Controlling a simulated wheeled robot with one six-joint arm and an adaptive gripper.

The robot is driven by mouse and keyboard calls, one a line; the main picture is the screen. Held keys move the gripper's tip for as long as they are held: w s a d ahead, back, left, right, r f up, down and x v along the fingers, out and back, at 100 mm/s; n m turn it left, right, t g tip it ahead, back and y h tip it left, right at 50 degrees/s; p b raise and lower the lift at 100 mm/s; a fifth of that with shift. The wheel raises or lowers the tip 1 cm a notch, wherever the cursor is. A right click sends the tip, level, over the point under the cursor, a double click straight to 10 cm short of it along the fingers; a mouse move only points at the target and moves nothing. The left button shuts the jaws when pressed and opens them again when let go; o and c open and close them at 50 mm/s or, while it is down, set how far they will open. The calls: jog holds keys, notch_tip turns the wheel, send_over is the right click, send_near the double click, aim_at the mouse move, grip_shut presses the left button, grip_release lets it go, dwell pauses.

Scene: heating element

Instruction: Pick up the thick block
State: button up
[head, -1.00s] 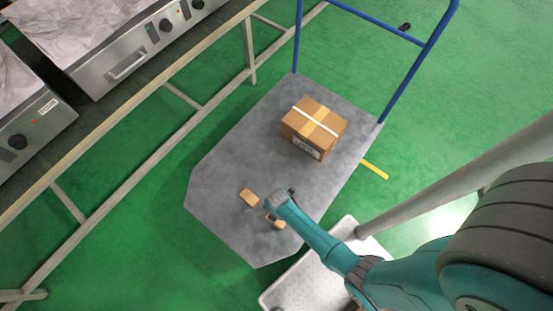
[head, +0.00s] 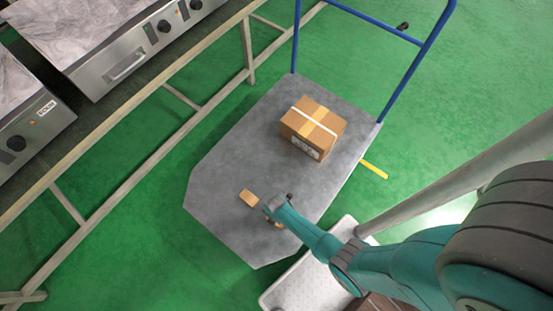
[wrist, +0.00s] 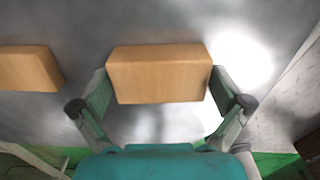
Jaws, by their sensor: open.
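Two light-brown wooden blocks lie on the grey platform of a cart. In the wrist view, one block (wrist: 158,73) sits between the two fingers of my gripper (wrist: 161,90), with its ends close to them. It looks larger than the other block (wrist: 28,68) at the left edge, which is partly cut off. In the head view, my open gripper (head: 272,208) is over the front part of the platform and mostly hides the nearer block (head: 279,225). The other block (head: 249,198) lies just left of it. I cannot tell whether the fingers touch the block.
A taped cardboard box (head: 313,128) stands farther back on the cart platform (head: 225,165). The cart's blue handle (head: 400,85) rises behind it. A metal-framed bench with appliances (head: 125,62) runs along the left. Green floor is open around the cart.

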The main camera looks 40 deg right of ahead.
jog(key=c, duration=0.8)
jog(key=shift+r, duration=0.1)
jog(key=shift+c, duration=0.2)
